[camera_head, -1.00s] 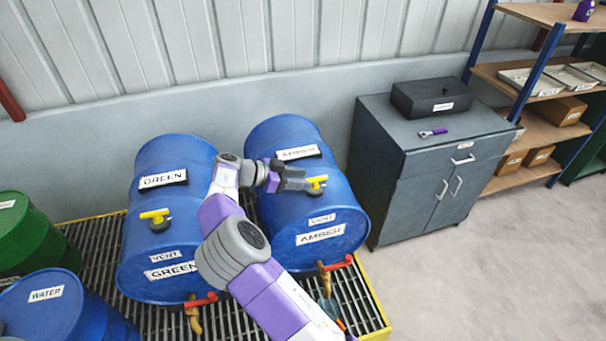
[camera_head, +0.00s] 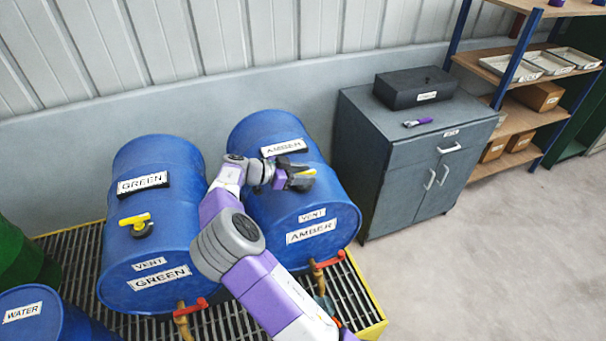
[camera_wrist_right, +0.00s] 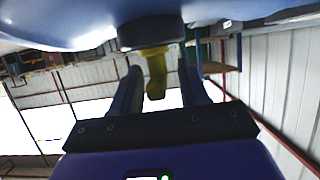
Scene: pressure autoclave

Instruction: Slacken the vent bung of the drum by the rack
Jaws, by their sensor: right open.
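The blue drum labelled AMBER (camera_head: 262,125) lies on its side, the one of the labelled pair closer to the shelf rack. Its yellow vent bung handle (camera_head: 306,173) sticks up above the VENT label and is partly hidden by my right gripper (camera_head: 297,180). In the right wrist view the yellow handle (camera_wrist_right: 156,75) stands between the two fingers of the open right gripper (camera_wrist_right: 158,92). A gap shows at each side, so the fingers appear not to touch it. My left gripper is not in view.
The blue GREEN drum (camera_head: 150,210) with its own yellow handle (camera_head: 137,221) lies to the left. Red-handled taps (camera_head: 190,306) stick out over the grating (camera_head: 232,323). A grey cabinet (camera_head: 400,150) stands to the right, before the shelf rack (camera_head: 520,115).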

